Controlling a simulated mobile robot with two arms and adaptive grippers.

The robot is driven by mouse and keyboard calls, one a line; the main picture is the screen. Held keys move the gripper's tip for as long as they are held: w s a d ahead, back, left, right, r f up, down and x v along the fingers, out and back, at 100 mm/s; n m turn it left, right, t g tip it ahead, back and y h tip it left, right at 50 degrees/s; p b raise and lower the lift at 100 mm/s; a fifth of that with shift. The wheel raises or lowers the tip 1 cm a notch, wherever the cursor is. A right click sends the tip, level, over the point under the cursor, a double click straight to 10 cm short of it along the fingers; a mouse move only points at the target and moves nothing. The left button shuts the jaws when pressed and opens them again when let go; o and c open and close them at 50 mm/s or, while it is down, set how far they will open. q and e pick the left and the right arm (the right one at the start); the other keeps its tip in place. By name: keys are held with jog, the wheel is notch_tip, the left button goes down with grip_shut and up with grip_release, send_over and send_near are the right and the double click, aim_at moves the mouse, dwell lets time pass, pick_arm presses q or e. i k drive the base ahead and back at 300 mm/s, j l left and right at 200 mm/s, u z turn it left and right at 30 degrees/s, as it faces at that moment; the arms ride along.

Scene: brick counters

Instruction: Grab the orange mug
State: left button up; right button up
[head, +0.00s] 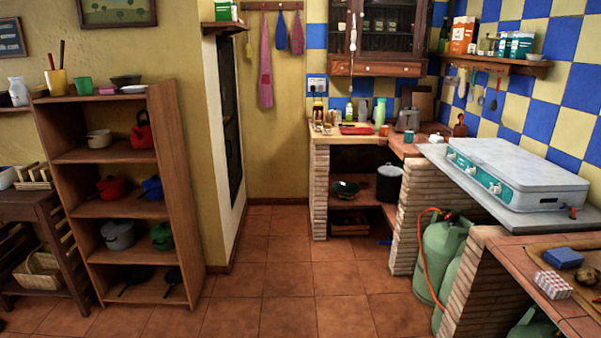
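I cannot clearly make out an orange mug. A small pale and orange-brown object (435,139) stands on the back counter, right of the toaster, but it is too small to tell whether it is a mug. A small teal cup (408,137) stands in front of the toaster (407,119). Neither of my grippers is in view.
The brick counter (320,170) runs along the back and right, with a gas stove (515,172) and green gas cylinders (437,255) below. A wooden shelf unit (165,150) with pots stands at left. The tiled floor (290,275) between them is clear.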

aim_at(383, 130)
jog(key=i+l, duration=0.15)
jog(key=i, duration=0.3)
jog(key=i+l, duration=0.2)
jog(key=i, duration=0.3)
jog(key=i+l, duration=0.15)
jog(key=i, duration=0.3)
jog(key=i+l, duration=0.2)
jog(key=i, duration=0.3)
jog(key=i+l, duration=0.15)
jog(key=i, duration=0.3)
jog(key=i+l, duration=0.2)
jog(key=i, duration=0.3)
jog(key=i+z, duration=0.25)
jog(key=z, duration=0.25)
jog(key=i+j+z, duration=0.15)
jog(key=z, duration=0.3)
jog(key=i+j+z, duration=0.2)
jog(key=z, duration=0.3)
jog(key=i, duration=0.05)
